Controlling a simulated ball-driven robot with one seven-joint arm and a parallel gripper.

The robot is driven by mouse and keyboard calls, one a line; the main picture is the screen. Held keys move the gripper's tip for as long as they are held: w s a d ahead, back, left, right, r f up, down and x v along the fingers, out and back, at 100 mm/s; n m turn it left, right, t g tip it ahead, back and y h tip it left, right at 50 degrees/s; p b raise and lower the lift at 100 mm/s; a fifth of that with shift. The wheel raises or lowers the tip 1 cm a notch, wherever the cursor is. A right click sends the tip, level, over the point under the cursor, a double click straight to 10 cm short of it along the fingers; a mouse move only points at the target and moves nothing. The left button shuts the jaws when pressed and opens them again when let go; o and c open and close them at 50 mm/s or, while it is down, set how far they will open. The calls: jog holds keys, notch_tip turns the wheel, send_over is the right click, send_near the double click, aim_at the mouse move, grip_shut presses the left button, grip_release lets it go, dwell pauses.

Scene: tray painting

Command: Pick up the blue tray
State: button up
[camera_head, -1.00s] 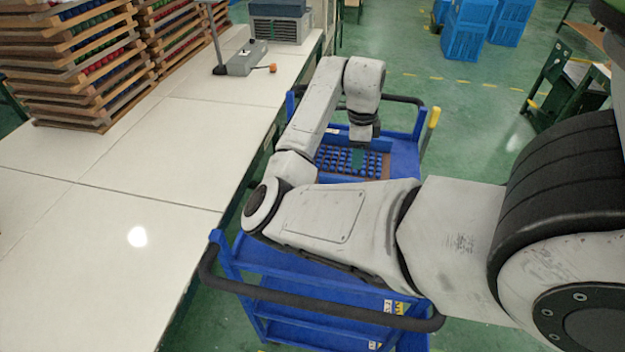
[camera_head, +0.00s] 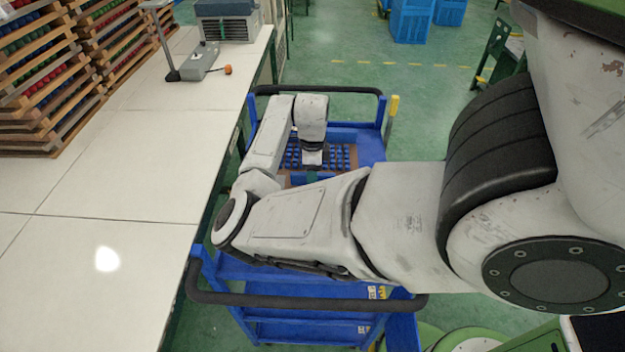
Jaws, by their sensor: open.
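The blue tray (camera_head: 340,157) holds rows of blue pieces and has a brown edge. It lies on the far part of the blue cart (camera_head: 371,148). My arm covers its left and near parts. My gripper (camera_head: 312,170) is at the end of my arm, over or at the tray's middle. It is open, but its fingers are small and mostly hidden. I cannot tell whether it touches the tray.
A long white table (camera_head: 130,190) runs along the left. Stacked wooden trays (camera_head: 60,60) with coloured pieces, a grey device (camera_head: 200,62) and a grey box (camera_head: 230,25) stand on it. Blue crates (camera_head: 411,20) stand on the green floor behind. The cart has black handles (camera_head: 300,300).

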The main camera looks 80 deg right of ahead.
jog(key=shift+f, duration=0.85)
jog(key=shift+c, duration=0.2)
grip_shut()
jog(key=shift+r, duration=0.15)
dwell(0.4)
